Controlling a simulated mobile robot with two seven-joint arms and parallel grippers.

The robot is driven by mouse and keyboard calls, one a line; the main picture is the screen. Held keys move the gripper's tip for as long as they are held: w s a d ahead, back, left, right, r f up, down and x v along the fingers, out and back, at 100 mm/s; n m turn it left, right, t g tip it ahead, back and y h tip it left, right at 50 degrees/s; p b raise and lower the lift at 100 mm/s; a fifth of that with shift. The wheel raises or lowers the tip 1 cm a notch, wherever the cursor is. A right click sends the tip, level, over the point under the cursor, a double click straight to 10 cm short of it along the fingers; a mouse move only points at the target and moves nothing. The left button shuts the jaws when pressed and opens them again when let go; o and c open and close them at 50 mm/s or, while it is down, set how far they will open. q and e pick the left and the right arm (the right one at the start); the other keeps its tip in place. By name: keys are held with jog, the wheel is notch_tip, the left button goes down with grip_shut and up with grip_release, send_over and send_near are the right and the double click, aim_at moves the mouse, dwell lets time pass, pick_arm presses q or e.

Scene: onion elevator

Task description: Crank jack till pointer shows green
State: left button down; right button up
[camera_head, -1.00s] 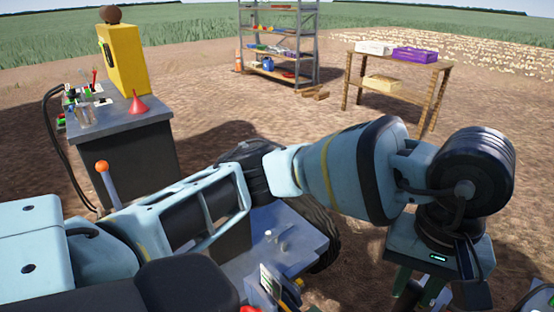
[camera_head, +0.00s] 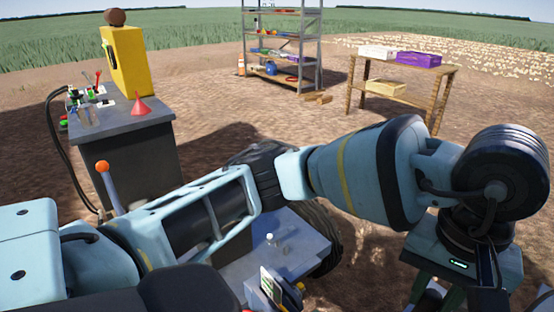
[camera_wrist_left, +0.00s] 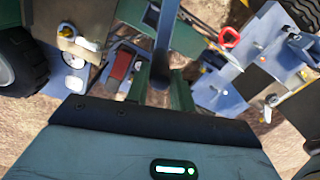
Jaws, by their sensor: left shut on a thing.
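My left gripper (camera_head: 455,285) is at the lower right of the head view, pointing down, with its fingertips largely cut off by the frame. In the left wrist view its two greenish fingers (camera_wrist_left: 160,88) are closed on a dark rod (camera_wrist_left: 164,45), which looks like the crank handle. The jack's body cannot be made out clearly. A small upright panel with a light face and yellow parts (camera_head: 272,287) stands at the bottom of the head view. I cannot read a pointer or a green mark on it. My right gripper is not in view.
A grey bench (camera_head: 120,124) with a red funnel (camera_head: 140,105) and a yellow box (camera_head: 125,62) stands at the left. A metal shelf (camera_head: 282,45) and a wooden table (camera_head: 440,70) with crates stand behind. A lever with an orange knob (camera_head: 103,167) rises beside my arm.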

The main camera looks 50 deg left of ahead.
pick_arm(q)
jog(key=shift+d+f, duration=0.1)
jog(key=shift+f, duration=0.1)
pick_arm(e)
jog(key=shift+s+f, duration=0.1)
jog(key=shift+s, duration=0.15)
pick_arm(q)
jog(key=shift+d+f, duration=0.1)
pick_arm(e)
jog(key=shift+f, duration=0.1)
pick_arm(q)
jog(key=shift+d+m+b, duration=0.3)
jog(key=shift+m+b, duration=0.05)
jog(key=shift+m, duration=0.15)
jog(key=shift+w+d+m, duration=0.1)
jog(key=shift+d+m, duration=0.25)
jog(key=shift+m, duration=0.05)
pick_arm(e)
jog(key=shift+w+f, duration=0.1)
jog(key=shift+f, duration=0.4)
pick_arm(q)
jog(key=shift+d+m+b, duration=0.65)
jog(key=shift+d+m, duration=0.15)
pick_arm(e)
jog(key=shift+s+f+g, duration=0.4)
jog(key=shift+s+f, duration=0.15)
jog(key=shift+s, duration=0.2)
